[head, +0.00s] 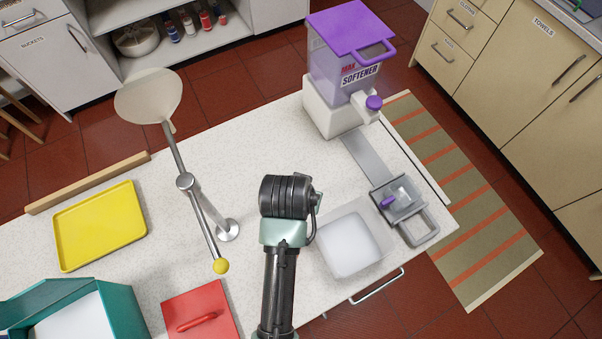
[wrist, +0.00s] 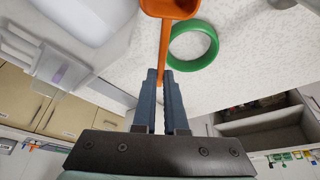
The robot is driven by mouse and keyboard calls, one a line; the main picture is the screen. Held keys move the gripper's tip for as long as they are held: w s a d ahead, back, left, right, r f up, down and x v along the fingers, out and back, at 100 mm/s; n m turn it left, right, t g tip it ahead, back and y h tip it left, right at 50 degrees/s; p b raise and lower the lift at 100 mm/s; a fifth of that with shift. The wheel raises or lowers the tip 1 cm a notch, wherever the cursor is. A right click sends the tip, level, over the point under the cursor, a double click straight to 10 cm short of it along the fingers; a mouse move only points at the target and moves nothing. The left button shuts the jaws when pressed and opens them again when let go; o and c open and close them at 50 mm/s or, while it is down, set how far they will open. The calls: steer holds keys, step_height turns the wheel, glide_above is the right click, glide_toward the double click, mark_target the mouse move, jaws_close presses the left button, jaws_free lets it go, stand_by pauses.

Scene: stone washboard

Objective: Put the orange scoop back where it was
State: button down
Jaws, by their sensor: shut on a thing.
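In the wrist view my gripper (wrist: 164,78) is shut on the handle of the orange scoop (wrist: 170,8). The scoop's bowl points away from the fingers and is cut off by the top edge. A green ring (wrist: 211,50) lies on the speckled counter, just right of the scoop's handle in that view. I cannot tell whether the scoop touches the counter. In the head view my arm hides the fingers, the scoop and the ring.
A clear tub of white powder (head: 346,243) stands right of my arm. A lamp-like stand (head: 186,182), red lid (head: 200,310), yellow tray (head: 100,226) and teal box (head: 113,310) are left.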

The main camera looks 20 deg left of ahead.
steer(key=shift+f, duration=2.15)
steer(key=shift+w+f, duration=0.1)
steer(key=shift+f, duration=0.3)
steer(key=c, duration=1)
jaws_free()
steer(key=shift+o, duration=0.2)
steer(key=shift+r, duration=0.15)
